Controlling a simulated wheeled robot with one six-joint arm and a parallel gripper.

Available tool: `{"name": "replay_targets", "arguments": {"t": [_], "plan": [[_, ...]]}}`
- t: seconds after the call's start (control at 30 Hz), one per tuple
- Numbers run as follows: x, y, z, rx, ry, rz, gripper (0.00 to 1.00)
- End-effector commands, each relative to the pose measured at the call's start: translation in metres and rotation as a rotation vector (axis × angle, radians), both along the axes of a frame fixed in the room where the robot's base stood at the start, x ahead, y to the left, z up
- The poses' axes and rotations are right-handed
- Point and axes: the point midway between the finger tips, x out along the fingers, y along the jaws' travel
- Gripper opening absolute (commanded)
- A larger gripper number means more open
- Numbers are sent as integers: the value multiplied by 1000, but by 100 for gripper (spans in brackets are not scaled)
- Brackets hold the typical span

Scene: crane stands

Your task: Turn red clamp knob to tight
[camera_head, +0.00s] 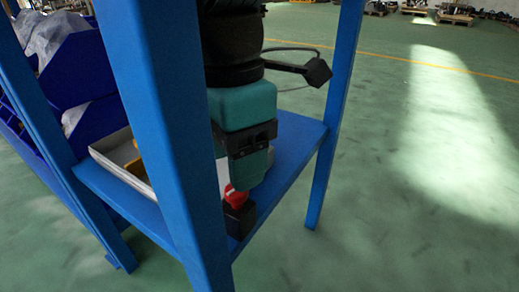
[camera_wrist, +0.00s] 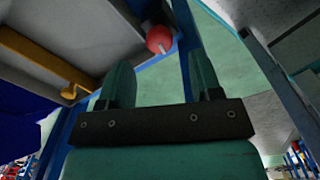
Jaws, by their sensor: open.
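The red clamp knob (camera_head: 235,198) sits on a black block (camera_head: 239,220) near the front edge of the blue shelf, partly behind a blue post. In the wrist view the round red knob (camera_wrist: 159,39) lies just beyond my fingertips, roughly midway between them, with a pale mark on its lower right. My teal gripper (camera_head: 247,178) points down close above the knob in the head view. In the wrist view the two fingers of my gripper (camera_wrist: 160,60) are apart and empty. I cannot tell whether either finger touches the knob.
Blue posts (camera_head: 335,110) frame the blue shelf (camera_head: 300,135), one close to my gripper. A grey tray (camera_head: 108,158) with something yellow lies left on it. Blue bins (camera_head: 80,72) stand farther left. A yellow hooked bar (camera_wrist: 40,62) shows in the wrist view. Green floor at right is clear.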

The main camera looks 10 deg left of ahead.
Motion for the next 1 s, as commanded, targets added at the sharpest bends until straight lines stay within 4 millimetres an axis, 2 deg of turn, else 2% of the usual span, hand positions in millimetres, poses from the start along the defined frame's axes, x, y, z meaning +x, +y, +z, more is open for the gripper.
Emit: {"name": "replay_targets", "arguments": {"t": [0.03,0.2,0.33,0.57,0.8,1.0], "plan": [[0,0,-16,-1,1,-1,58],[0,-1,-39,0,0,-2,58],[0,0,-45,1,-1,-3,58],[1,0,-43,1,-1,-3,58],[0,-1,-43,1,-1,-3,9],[0,-1,-42,0,0,-12,9]]}}
